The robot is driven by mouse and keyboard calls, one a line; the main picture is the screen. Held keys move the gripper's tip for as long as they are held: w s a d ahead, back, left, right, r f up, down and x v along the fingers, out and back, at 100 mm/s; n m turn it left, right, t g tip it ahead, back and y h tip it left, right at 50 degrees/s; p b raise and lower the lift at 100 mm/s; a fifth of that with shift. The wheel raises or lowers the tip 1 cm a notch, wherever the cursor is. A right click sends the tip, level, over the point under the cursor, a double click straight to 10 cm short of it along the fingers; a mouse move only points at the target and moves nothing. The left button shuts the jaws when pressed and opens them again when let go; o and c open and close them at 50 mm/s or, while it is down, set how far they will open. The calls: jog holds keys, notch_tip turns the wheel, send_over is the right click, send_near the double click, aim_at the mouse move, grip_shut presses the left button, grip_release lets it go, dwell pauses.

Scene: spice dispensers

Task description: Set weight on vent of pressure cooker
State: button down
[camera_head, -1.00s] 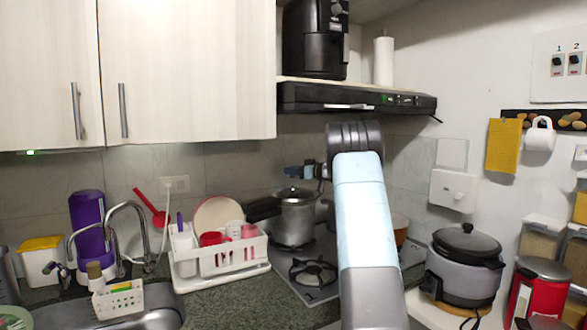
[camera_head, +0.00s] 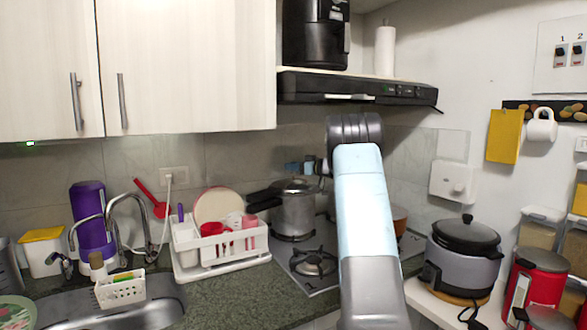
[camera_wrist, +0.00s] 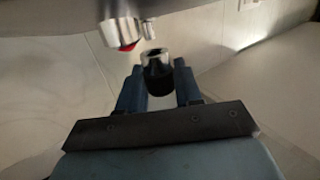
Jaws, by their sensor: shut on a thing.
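The silver pressure cooker (camera_head: 293,212) stands on the stove with its lid on and its dark handle to the left. My gripper (camera_head: 305,168) is just above the lid, partly hidden behind my arm. In the wrist view my gripper (camera_wrist: 158,64) is shut on the weight (camera_wrist: 158,81), a small dark cylinder with a silver end. A small metal post (camera_wrist: 148,28), which looks like the vent, is close to the weight's silver end, with a small gap in the picture. A larger metal fitting with a red part (camera_wrist: 121,34) is beside it.
A white dish rack (camera_head: 222,252) stands left of the stove (camera_head: 312,268). The range hood (camera_head: 350,90) hangs above the cooker. A rice cooker (camera_head: 463,262) is at the right. The front burner is bare.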

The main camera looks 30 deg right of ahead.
aim_at(294, 179)
jog(key=shift+f, duration=1.55)
dwell(0.8)
jog(key=c, duration=0.7)
grip_release()
jog(key=shift+s+d, duration=0.1)
